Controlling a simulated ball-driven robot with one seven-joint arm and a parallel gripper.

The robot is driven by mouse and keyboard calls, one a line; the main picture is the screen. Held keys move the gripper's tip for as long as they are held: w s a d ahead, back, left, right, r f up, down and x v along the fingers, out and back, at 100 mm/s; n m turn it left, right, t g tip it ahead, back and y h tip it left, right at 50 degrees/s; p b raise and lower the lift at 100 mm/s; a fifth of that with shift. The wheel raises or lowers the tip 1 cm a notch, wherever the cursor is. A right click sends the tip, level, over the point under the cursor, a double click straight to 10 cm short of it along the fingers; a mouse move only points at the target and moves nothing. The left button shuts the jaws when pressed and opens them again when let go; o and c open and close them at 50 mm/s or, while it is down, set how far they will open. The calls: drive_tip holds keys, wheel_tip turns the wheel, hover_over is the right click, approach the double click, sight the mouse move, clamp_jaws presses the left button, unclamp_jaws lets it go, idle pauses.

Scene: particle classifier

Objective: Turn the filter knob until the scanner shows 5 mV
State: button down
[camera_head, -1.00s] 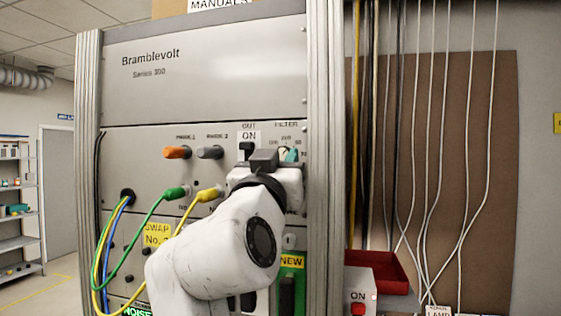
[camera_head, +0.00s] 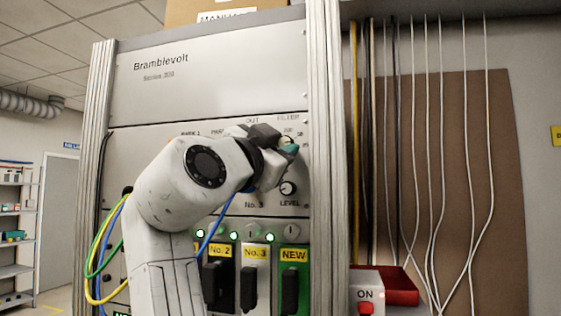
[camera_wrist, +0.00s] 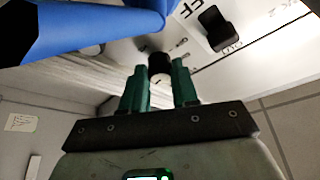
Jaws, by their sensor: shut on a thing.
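The filter knob (camera_wrist: 159,66) is a dark round knob on the grey Bramblevolt panel, below the FILTER label in the head view. My gripper (camera_wrist: 158,75) is shut on it, with its green fingertips on either side in the wrist view. In the head view my gripper (camera_head: 290,148) is at the upper right of the panel, and its fingers and hand hide most of the knob and its scale. No scanner reading in mV is legible in either view.
The LEVEL knob (camera_head: 288,188) sits just below my gripper. A dark switch (camera_wrist: 215,28) is beside the filter knob. A blue cable (camera_wrist: 90,25) crosses close to the wrist camera. Black handles (camera_head: 249,287) line the lower panel. A red tray (camera_head: 398,290) is at right.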

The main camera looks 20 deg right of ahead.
drive_tip(key=shift+m+g, duration=0.6)
drive_tip(key=shift+m, duration=0.7)
drive_tip(key=c, duration=0.8)
unclamp_jaws()
drive_tip(key=shift+c, duration=0.2)
drive_tip(key=shift+a+h, duration=0.1)
drive_tip(key=shift+h, duration=0.2)
drive_tip(key=b+v, duration=0.3)
drive_tip(key=v, duration=0.7)
drive_tip(key=shift+s+a, duration=0.25)
drive_tip(key=shift+a, duration=0.05)
